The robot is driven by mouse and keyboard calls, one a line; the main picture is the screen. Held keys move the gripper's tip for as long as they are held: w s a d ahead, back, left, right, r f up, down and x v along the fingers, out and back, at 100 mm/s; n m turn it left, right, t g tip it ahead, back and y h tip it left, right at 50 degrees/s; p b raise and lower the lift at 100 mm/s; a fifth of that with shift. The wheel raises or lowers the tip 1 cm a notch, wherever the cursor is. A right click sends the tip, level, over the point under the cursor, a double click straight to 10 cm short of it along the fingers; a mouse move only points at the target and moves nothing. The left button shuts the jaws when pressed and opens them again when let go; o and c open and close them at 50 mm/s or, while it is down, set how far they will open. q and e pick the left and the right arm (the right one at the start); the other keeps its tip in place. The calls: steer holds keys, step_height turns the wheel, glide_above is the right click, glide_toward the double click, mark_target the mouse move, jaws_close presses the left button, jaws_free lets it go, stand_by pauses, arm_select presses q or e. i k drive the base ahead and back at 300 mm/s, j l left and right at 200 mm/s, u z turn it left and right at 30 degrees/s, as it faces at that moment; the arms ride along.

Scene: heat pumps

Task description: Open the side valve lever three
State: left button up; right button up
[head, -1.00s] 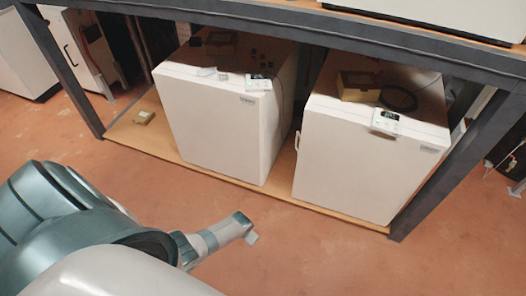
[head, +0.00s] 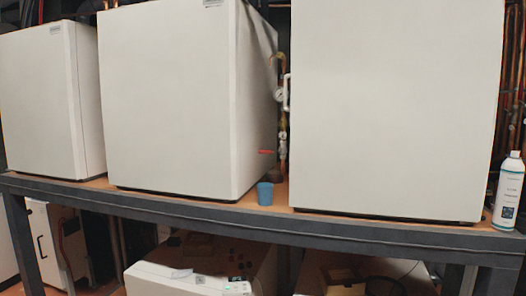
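A small red valve lever (head: 266,152) sits in the gap between the middle and right white cabinets. It sticks out roughly level to the left of a vertical brass and copper pipe run (head: 283,140). A round gauge (head: 279,95) is higher on the same pipe, beside a white handle (head: 287,92) at the right cabinet's left edge. I cannot read a number on the lever. Neither of my grippers is in view.
White cabinets stand on the shelf: left (head: 42,105), middle (head: 170,100) and right (head: 395,105). A blue cup (head: 265,194) stands at the shelf edge below the lever. A white bottle (head: 508,192) stands at the right. More units (head: 170,282) are underneath.

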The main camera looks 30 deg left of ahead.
mark_target(281, 150)
steer(key=j+z, duration=0.15)
steer(key=j, duration=0.45)
steer(key=j+z, duration=0.1)
steer(key=j, duration=0.45)
steer(key=j+z, duration=0.15)
steer(key=j, duration=0.45)
steer(key=k+j+z, duration=0.15)
steer(key=j, duration=0.4)
steer(key=k+j+z, duration=0.15)
steer(key=j, duration=0.4)
